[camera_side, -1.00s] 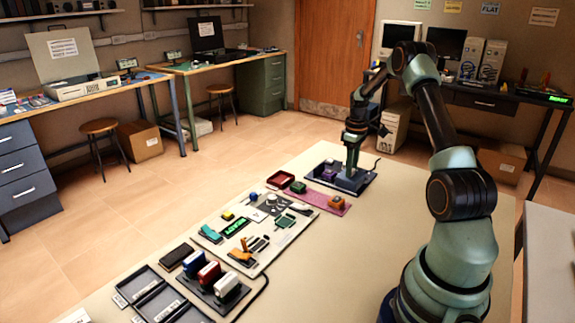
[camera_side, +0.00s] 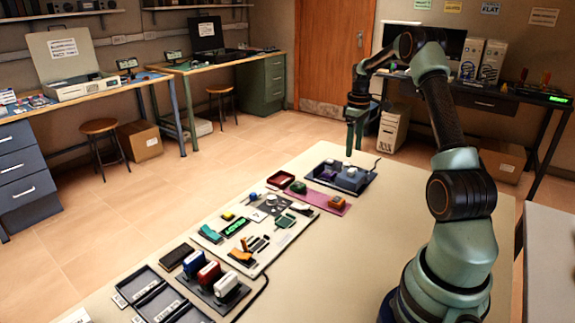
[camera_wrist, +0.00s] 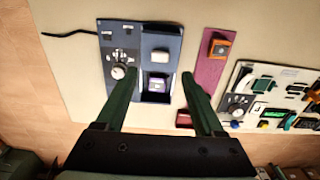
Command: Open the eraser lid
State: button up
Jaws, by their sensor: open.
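The eraser is a dark panel (camera_side: 340,177) at the far end of the table, also seen in the wrist view (camera_wrist: 118,40). Its slate-blue lid (camera_wrist: 160,38) carries a pale grip block (camera_wrist: 160,57), which shows in the side view (camera_side: 351,172). The lid covers one part of the box. Beside it, an uncovered dark recess shows a purple block (camera_wrist: 157,84). My gripper (camera_side: 354,151) is raised above the panel, apart from the lid. In the wrist view its fingers (camera_wrist: 160,73) are spread and empty, on either side of the box.
A magenta mat (camera_side: 318,199) with an orange-topped block (camera_side: 336,202) lies nearby. A white board (camera_side: 285,235) with small parts and a rack of stamps (camera_side: 215,288) stand nearer the camera. A cable leaves the panel. The table's right side is clear.

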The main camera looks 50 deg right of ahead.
jog(key=shift+r, duration=2.3)
jog(key=w+a+r+t, duration=0.1)
jog(key=a+r, duration=0.2)
jog(key=a, duration=0.4)
jog(key=w+a+r+t+h, duration=0.1)
jog(key=a+r, duration=0.2)
jog(key=a, duration=0.4)
jog(key=w+a+r+t, duration=0.1)
jog(key=a+r, duration=0.2)
jog(key=a, duration=0.4)
jog(key=s+a+t, duration=0.1)
jog(key=s+a, duration=0.3)
jog(key=a, duration=0.4)
jog(key=s+a+f+t+y, duration=0.1)
jog(key=s+a, duration=0.3)
jog(key=a, duration=0.5)
jog(key=shift+s+t, duration=0.25)
jog(key=shift+t, duration=0.05)
